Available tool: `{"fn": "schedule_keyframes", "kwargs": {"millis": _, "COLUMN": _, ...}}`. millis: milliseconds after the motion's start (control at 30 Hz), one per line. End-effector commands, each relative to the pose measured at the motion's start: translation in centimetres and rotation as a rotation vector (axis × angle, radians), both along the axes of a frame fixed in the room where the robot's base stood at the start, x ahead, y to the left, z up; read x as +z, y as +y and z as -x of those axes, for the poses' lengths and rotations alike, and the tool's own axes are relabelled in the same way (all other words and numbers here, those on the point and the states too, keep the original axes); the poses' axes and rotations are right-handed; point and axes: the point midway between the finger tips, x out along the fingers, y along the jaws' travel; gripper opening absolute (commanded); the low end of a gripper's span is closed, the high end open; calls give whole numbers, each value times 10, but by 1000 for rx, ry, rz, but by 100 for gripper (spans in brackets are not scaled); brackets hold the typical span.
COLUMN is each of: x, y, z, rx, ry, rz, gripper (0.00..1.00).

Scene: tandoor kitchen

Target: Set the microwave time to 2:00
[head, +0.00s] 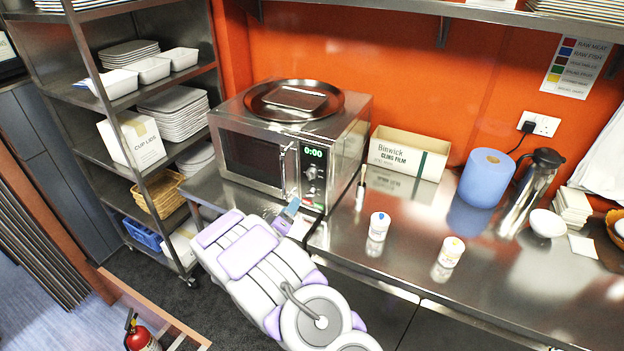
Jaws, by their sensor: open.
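The steel microwave (262,150) stands on the metal counter against the orange wall, its door shut. Its green display (313,153) reads 0:00. My gripper (291,209) is just in front of the panel's lower part, near the bottom of the door handle (285,168). It is open and I see nothing in it. My arm hides part of the counter's front edge; I cannot tell whether the gripper touches the microwave.
A round metal tray (295,100) lies on top of the microwave. A cling film box (409,152), two small tubs (379,226) (451,251), a blue roll (487,178) and a steel flask (533,182) stand to the right. A shelf rack (91,148) stands left. The front right counter is clear.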

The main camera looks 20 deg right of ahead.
Motion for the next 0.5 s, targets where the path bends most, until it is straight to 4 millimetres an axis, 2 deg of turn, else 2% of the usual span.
{"fn": "schedule_keyframes", "kwargs": {"millis": 167, "x": 0, "y": -16, "z": -12, "rx": -4, "ry": -1, "rz": -1, "gripper": 66}}
{"fn": "schedule_keyframes", "kwargs": {"millis": 500, "x": -2, "y": -58, "z": -54, "rx": -4, "ry": -1, "rz": -6, "gripper": 66}}
